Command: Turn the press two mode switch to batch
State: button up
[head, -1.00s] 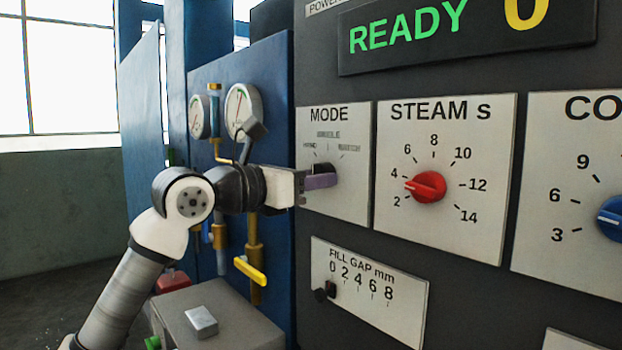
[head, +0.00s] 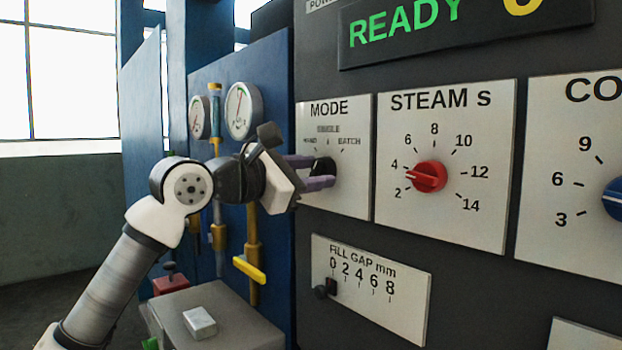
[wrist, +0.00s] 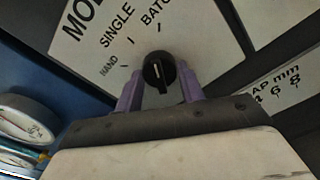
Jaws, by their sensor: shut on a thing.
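The mode switch is a small black knob (head: 324,166) on the light MODE plate (head: 350,190), with marks for HAND, SINGLE and BATCH. It also shows in the wrist view (wrist: 158,70). My gripper (head: 316,171) is at the plate, its two purple fingers on either side of the knob and shut on it. In the wrist view the fingers (wrist: 160,85) flank the knob, and the plate looks tilted. A pale line shows on the knob's face, but I cannot tell for sure which mark the knob points to.
The red STEAM knob (head: 430,176) is just right of the MODE plate. The FILL GAP slider (head: 326,287) is below. Gauges (head: 243,110), a yellow valve handle (head: 249,270) and a grey box (head: 215,325) lie around my arm on the left.

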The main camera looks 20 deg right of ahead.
jog(key=shift+m, duration=1.2)
jog(key=shift+r, duration=0.1)
jog(key=o, duration=1)
jog(key=shift+c, duration=0.2)
jog(key=b+v, duration=0.3)
jog(key=v, duration=1.1)
